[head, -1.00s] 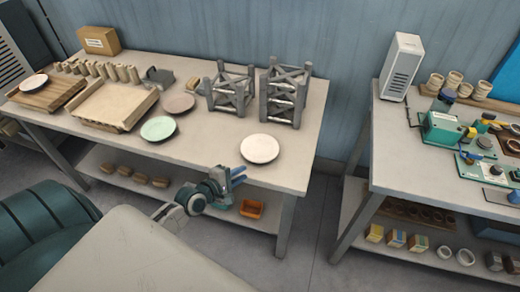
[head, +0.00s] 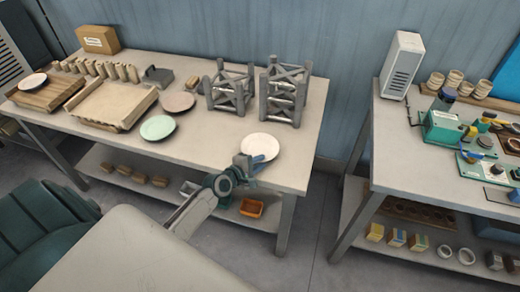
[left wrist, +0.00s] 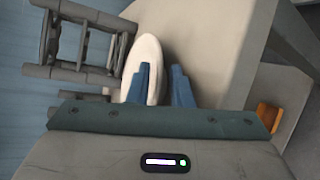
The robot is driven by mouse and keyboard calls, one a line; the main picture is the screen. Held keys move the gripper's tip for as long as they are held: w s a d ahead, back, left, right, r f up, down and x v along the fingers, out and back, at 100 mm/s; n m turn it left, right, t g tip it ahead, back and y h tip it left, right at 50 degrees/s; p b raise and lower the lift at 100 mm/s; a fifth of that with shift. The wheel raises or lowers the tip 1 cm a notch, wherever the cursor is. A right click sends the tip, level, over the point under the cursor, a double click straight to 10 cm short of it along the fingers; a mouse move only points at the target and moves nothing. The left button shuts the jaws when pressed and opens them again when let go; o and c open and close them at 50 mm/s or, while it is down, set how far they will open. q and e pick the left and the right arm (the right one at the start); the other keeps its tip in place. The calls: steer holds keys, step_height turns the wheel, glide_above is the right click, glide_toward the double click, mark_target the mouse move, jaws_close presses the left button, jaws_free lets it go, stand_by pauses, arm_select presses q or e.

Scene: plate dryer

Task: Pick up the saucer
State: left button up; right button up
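A white saucer (head: 260,146) lies flat near the front right of the left table. It also shows in the left wrist view (left wrist: 151,48), seen at a slant. My left gripper (head: 247,165) is at the saucer's near edge in the head view. In the left wrist view its blue fingers (left wrist: 162,88) are apart, with the saucer's rim showing in the gap. The left finger covers part of the saucer. I cannot tell whether a finger touches it. My right gripper is not in view.
Two grey racks (head: 230,90) (head: 284,92) stand behind the saucer. A mint plate (head: 158,127) and a pinkish plate (head: 178,102) lie to the left, near a wooden tray (head: 112,103). An orange bin (head: 252,208) sits on the lower shelf.

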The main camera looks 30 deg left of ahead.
arm_select(q)
jaws_close()
steer(key=shift+r, duration=0.2)
